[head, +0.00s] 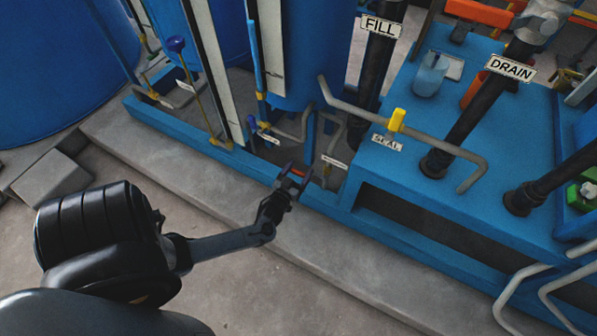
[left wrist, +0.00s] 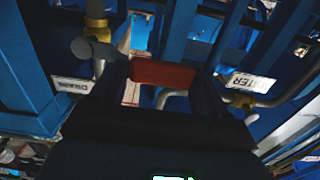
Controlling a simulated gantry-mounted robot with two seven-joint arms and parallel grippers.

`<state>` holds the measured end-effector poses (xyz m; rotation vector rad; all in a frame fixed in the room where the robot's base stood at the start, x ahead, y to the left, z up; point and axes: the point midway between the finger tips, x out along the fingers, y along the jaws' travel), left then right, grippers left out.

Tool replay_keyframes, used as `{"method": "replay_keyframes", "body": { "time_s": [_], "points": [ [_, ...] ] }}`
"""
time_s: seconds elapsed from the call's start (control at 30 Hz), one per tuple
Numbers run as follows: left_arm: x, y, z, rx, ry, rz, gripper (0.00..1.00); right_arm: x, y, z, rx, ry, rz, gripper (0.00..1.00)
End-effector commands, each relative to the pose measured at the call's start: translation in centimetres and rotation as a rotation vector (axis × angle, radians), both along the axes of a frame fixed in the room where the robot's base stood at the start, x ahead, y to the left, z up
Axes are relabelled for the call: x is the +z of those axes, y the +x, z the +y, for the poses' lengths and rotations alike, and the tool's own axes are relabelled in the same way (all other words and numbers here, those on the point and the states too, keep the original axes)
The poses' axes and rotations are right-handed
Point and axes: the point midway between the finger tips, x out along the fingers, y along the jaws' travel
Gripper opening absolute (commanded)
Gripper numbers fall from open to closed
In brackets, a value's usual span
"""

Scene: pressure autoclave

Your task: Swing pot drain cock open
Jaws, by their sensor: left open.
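My left gripper (head: 287,177) is open at the front edge of the blue base frame, below the blue pot (head: 305,55). A brass fitting with a grey rounded end (left wrist: 92,48) is beside the left finger, near an upside-down label that appears to read DRAIN (left wrist: 72,85). Which part is the pot drain cock is not certain. My right gripper is not in view.
A WATER label (left wrist: 250,82) and bent grey pipe are right of the fingers in the wrist view. A yellow-handled pipe (head: 397,120) stands behind a SEAL label (head: 387,142). The concrete kerb (head: 215,195) in front of the frame is clear.

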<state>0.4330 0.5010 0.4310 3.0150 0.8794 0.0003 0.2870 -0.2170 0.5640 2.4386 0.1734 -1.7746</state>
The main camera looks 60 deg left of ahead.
Motion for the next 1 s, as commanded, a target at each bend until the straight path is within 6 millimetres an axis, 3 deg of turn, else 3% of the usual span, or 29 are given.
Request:
{"method": "replay_keyframes", "body": {
  "time_s": [0.13,0.53,1.0],
  "points": [
    [0.0,0.0,0.0,0.0,0.0,0.0,0.74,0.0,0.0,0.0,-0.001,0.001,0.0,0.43],
    [0.0,0.0,0.0,0.0,0.0,0.0,0.14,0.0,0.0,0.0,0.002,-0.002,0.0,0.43],
    [-1.2,-0.1,0.0,0.002,-0.101,-0.063,0.13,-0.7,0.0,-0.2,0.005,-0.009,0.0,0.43]
  ]
}}
